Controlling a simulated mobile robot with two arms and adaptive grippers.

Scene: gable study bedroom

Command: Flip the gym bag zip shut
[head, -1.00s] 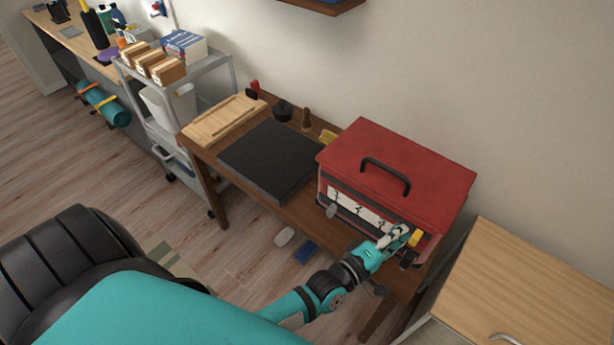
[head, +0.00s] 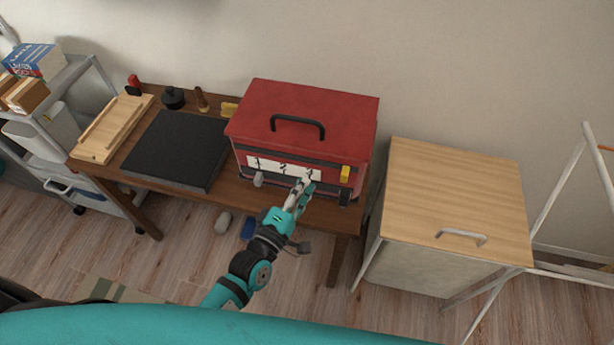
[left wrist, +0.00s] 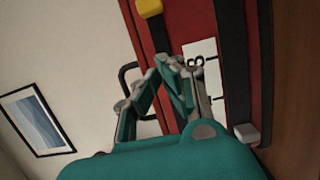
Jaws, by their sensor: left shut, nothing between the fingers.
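The red gym bag (head: 310,110) is a boxy shape with a black top handle, standing on a wooden table. Its front has a dark band and a white strip (head: 268,166) with printed numerals. A grey tab (head: 258,180) sits at the strip's left end and a yellow tab (head: 345,173) near the bag's right end. In the left wrist view the grey tab (left wrist: 246,133) and yellow tab (left wrist: 150,8) also show. My left gripper (head: 304,186) is shut and empty in front of the strip, between the two tabs, hiding part of the strip. My right gripper is out of view.
A dark flat slab (head: 178,147) and a wooden tray (head: 113,128) lie left of the bag on the table (head: 225,190). A wood-topped cabinet (head: 455,190) stands to the right, with a white frame (head: 566,195) beyond. A shelf cart (head: 85,75) is at the left.

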